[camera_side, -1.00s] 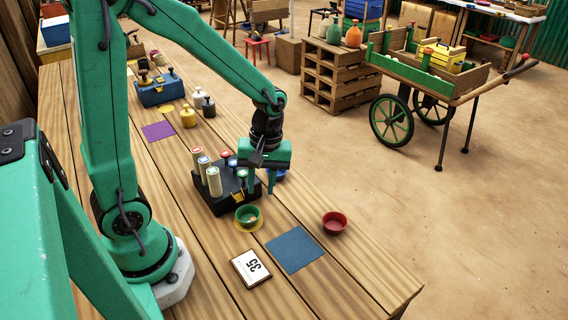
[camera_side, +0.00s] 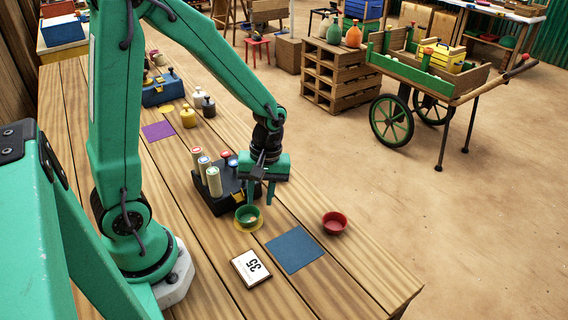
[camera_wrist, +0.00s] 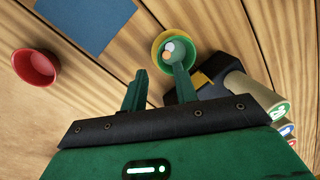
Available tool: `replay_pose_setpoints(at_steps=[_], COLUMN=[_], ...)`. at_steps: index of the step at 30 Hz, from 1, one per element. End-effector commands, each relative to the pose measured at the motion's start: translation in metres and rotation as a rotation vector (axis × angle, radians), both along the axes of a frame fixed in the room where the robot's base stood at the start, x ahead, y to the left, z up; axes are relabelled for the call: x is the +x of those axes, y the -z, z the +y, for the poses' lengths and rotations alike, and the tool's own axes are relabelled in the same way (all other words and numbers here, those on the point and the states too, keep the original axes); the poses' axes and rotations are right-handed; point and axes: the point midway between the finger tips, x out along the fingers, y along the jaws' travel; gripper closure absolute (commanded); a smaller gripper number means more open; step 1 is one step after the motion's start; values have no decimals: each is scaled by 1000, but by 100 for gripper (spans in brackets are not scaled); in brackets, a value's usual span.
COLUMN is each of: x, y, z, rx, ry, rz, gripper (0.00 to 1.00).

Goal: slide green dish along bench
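The green dish (camera_side: 247,217) stands on a yellow disc (camera_side: 246,228) on the bench, in front of a black case. In the wrist view the green dish (camera_wrist: 186,42) shows at the top centre, with small orange and white things inside. My gripper (camera_side: 261,201) is open and empty, with its fingers pointing down just behind and right of the dish. In the wrist view one finger of my gripper (camera_wrist: 160,67) overlaps the dish's near side. The other finger is beside it. I cannot tell whether the finger touches the dish.
A blue square mat (camera_side: 294,249) lies to the right of the dish, and a red bowl (camera_side: 335,222) beyond it. The black case (camera_side: 214,200) with several upright cylinders stands close behind the dish.

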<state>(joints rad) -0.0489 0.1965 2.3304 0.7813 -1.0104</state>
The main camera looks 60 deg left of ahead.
Motion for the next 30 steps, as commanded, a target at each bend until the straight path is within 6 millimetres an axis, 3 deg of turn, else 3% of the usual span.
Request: replay_pose_setpoints(at_steps=[12, 27, 30], x=[-8, -9, -9], y=[43, 51, 51], z=[0, 0, 0], rx=[0, 0, 0], ry=[0, 0, 0], rz=[2, -1, 0], gripper=[71, 71, 90])
